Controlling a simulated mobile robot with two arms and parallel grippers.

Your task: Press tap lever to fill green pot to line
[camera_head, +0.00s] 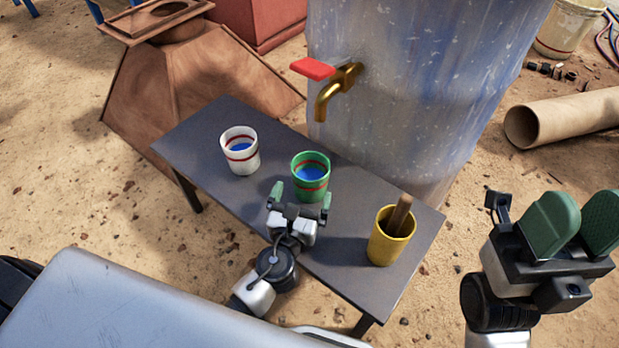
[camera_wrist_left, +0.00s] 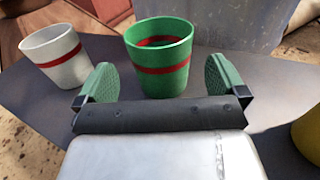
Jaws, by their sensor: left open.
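The green pot (camera_head: 311,187) stands upright on the dark table, with blue water inside and a red line around it. The water surface looks below the inner red line. The brass tap (camera_head: 340,88) with its red lever (camera_head: 313,68) sticks out of the big tank; no stream shows from its spout. My left gripper (camera_head: 302,198) is open and empty in front of the green pot, on its near side. In the left wrist view, the green pot (camera_wrist_left: 160,62) stands beyond and between the two fingers (camera_wrist_left: 163,85). My right gripper (camera_head: 576,226) is open and empty, off the table's right side.
A white pot (camera_head: 240,158) with blue water stands left of the green pot on the table (camera_head: 225,113). A yellow pot (camera_head: 388,250) holding a wooden stick stands at the right end. The tank (camera_head: 420,90) rises behind the table. A cardboard tube (camera_head: 565,117) lies right.

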